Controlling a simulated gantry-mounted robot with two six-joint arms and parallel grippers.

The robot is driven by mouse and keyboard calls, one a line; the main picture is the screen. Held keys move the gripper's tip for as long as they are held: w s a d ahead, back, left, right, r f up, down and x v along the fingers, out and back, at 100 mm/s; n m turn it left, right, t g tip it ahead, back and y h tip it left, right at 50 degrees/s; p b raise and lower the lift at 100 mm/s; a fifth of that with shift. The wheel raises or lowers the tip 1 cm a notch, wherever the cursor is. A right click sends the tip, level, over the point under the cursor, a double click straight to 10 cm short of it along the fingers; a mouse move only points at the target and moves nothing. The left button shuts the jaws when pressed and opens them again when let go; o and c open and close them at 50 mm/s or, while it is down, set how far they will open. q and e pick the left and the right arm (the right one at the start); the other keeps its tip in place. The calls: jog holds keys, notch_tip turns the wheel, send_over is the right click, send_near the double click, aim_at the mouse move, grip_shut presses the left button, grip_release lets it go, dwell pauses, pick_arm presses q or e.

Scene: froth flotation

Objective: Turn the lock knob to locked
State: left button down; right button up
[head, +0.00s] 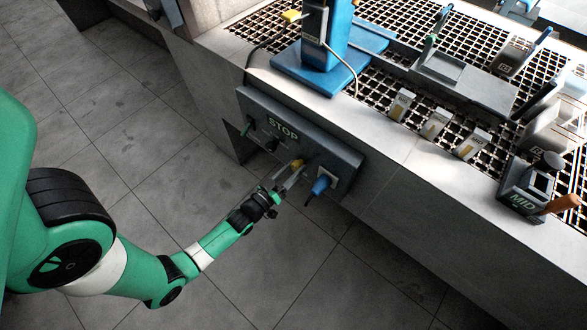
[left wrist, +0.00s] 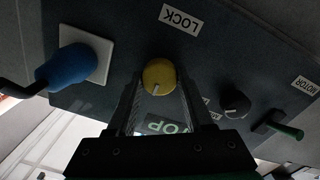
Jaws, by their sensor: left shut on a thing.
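The yellow lock knob (head: 297,163) sits on the front of the grey control panel (head: 345,158). In the left wrist view the yellow knob (left wrist: 159,74) is round, with a pale pointer mark toward the bottom of the picture, away from the LOCK label (left wrist: 181,18). My left gripper (head: 288,176) is at the knob, its fingers on either side and shut on it. The finger contact is partly dark and hard to make out. My right gripper is not in view.
A blue plug (head: 321,186) with a cable sits close to the right of the knob. A STOP label (head: 283,130) and a green-handled lever (head: 246,127) are to its left. A black knob (left wrist: 236,104) is also on the panel. Bare tiled floor lies in front.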

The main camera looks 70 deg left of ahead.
pick_arm(q)
jog(key=shift+m, duration=0.3)
jog(key=m, duration=1.3)
jog(key=shift+d+r+g+p, duration=0.1)
jog(key=shift+g+p, duration=0.2)
jog(key=shift+p, duration=0.1)
jog(key=shift+w+m+p, duration=0.1)
jog(key=shift+m+p, duration=0.5)
jog(key=shift+m, duration=1.3)
jog(key=shift+c, duration=1.4)
grip_release()
